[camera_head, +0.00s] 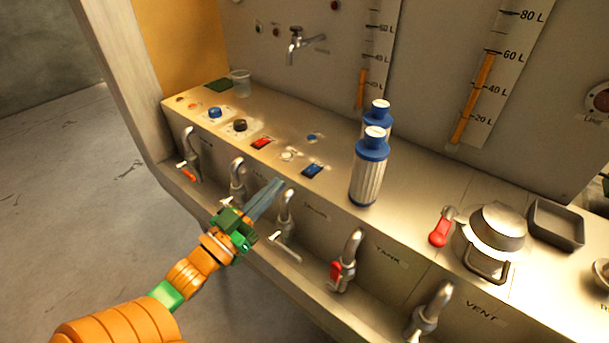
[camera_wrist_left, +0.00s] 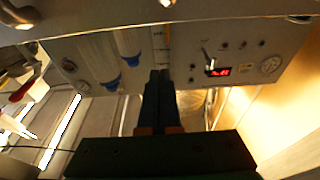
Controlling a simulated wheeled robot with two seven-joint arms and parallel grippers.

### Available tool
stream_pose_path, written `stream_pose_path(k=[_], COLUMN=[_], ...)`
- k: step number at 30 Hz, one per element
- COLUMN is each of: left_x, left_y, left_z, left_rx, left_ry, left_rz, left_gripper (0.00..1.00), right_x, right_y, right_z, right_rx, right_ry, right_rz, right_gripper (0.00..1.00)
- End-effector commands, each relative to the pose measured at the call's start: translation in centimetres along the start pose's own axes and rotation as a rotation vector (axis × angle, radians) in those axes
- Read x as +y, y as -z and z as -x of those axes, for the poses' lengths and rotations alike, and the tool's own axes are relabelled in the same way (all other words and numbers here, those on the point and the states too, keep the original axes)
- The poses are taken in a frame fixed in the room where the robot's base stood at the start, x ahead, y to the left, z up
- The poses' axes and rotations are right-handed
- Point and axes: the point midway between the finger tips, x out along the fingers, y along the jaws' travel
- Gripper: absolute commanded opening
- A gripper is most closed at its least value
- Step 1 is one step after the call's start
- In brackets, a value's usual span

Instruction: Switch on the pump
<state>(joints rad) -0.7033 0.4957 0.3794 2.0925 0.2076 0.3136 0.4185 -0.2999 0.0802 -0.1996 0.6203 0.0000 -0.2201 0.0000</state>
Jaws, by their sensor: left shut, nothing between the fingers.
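My left gripper (camera_head: 279,183) is shut and empty, its fingers pointing at the counter's front edge between two taps. In the head view the fingertips are to the left of and below a blue rocker switch (camera_head: 313,170) and below a red rocker switch (camera_head: 261,143). I cannot tell whether they touch the counter. A blue knob (camera_head: 214,112) and a dark knob (camera_head: 239,125) are farther left. I cannot read which control is the pump's. My right gripper is not seen.
Two blue-capped cartridges (camera_head: 368,172) stand right of the switches. Several taps (camera_head: 285,210) line the counter front. A clear cup (camera_head: 240,83) is at the back left. A red-handled valve (camera_head: 441,228), metal lid (camera_head: 495,228) and dark tray (camera_head: 556,226) are at right.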

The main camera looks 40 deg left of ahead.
Motion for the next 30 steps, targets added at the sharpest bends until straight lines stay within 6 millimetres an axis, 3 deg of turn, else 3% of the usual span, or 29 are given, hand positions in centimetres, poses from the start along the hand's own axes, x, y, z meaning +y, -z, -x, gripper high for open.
stream_pose_path(k=[5, 8, 20, 24, 30], left_x=[0.0, 0.0, -0.1, 0.0, 0.0], left_y=[0.0, 0.1, 0.2, -2.4, -3.9], left_z=[-0.3, -1.5, -10.1, -9.3, -8.7], left_rx=[0.000, 0.002, 0.001, -0.007, -0.004], left_ry=[0.001, 0.000, 0.002, 0.002, 0.002], left_rz=[0.000, 0.000, -0.001, -0.001, 0.000], left_gripper=[0.00, 0.00, 0.00, 0.00, 0.00], right_x=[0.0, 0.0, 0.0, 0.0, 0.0], right_y=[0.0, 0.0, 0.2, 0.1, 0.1], right_z=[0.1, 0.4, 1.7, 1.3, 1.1], right_rx=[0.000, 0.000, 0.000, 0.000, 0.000], right_ry=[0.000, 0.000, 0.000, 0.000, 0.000], right_rz=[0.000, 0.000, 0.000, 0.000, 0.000], right_gripper=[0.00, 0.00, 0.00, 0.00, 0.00])
